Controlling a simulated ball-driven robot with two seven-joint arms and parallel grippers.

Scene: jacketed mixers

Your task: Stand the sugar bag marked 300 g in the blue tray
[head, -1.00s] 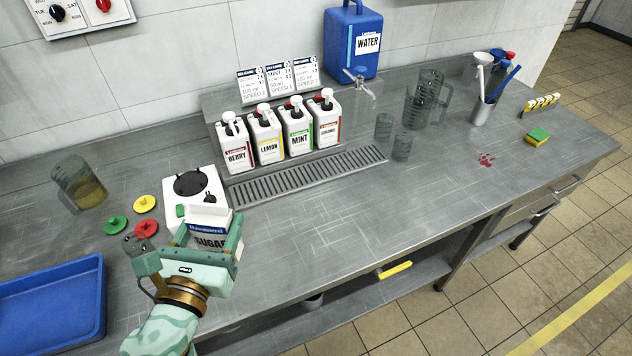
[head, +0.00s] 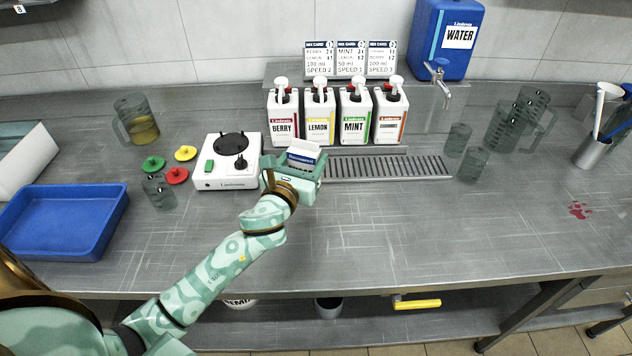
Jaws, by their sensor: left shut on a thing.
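My left gripper (head: 291,180) is in the middle of the head view, right of the white mixer base. It is shut on the sugar bag (head: 304,153), a white bag with a blue band. Only the bag's top shows above the gripper; its weight mark is hidden, and I cannot tell whether its bottom touches the counter. The blue tray (head: 118,212) lies at the left on the counter and looks empty. It is well to the left of the gripper. My right gripper is not in view.
The mixer base (head: 226,183), red lid (head: 177,176), green lid (head: 153,164), yellow lid (head: 185,153) and a small clear cup (head: 159,193) lie between tray and gripper. Syrup bottles (head: 284,122) stand behind the gripper. The front counter (head: 400,235) is clear.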

